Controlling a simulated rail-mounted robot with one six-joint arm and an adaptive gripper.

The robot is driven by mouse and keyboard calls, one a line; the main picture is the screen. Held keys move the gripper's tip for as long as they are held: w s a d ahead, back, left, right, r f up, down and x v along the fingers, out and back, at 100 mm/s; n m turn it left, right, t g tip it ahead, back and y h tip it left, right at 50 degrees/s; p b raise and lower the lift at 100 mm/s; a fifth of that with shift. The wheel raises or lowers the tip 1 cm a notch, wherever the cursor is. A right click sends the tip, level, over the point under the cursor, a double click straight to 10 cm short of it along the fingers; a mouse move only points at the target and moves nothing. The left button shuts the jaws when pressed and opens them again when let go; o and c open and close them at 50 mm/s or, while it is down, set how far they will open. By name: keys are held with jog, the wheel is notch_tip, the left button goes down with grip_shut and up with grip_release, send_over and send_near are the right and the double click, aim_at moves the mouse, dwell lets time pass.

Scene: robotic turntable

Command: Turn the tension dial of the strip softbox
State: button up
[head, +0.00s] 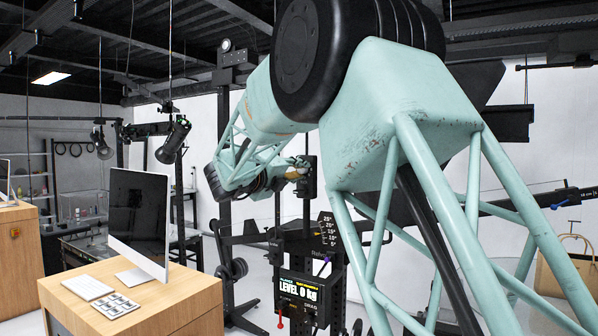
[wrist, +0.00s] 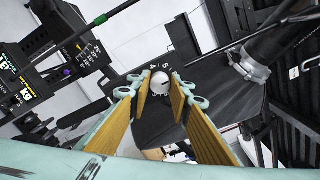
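In the wrist view a pale round dial (wrist: 161,86) with small numerals around it sits on a dark panel (wrist: 215,100), which seems to be the strip softbox. My gripper (wrist: 162,76) has its two yellow-padded fingers apart, one on each side of the dial. I cannot tell whether the pads touch it. In the head view my gripper (head: 300,168) is small and far off, beyond my pale green arm. The dial cannot be made out there, and much of the area around it is hidden by the arm.
A black display reading "LEVEL 0 kg" (head: 301,297) stands below my gripper, with an angle scale (head: 329,232) above it. A desk (head: 150,310) with a monitor (head: 138,215) is at left. Dark stands and pipes crowd the wrist view's right side.

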jog(key=c, duration=0.4)
jog(key=shift+o, duration=0.2)
jog(key=shift+n, duration=0.4)
jog(key=n+p, duration=0.3)
jog(key=n, duration=0.2)
jog(key=shift+r+n, duration=0.1)
jog(key=shift+n, duration=0.2)
jog(key=n+p, duration=0.2)
jog(key=n, duration=0.1)
jog(key=shift+n, duration=0.3)
jog(key=shift+n+p, duration=1.3)
jog(key=shift+n, duration=0.4)
jog(key=o, duration=0.9)
jog(key=shift+c, duration=0.2)
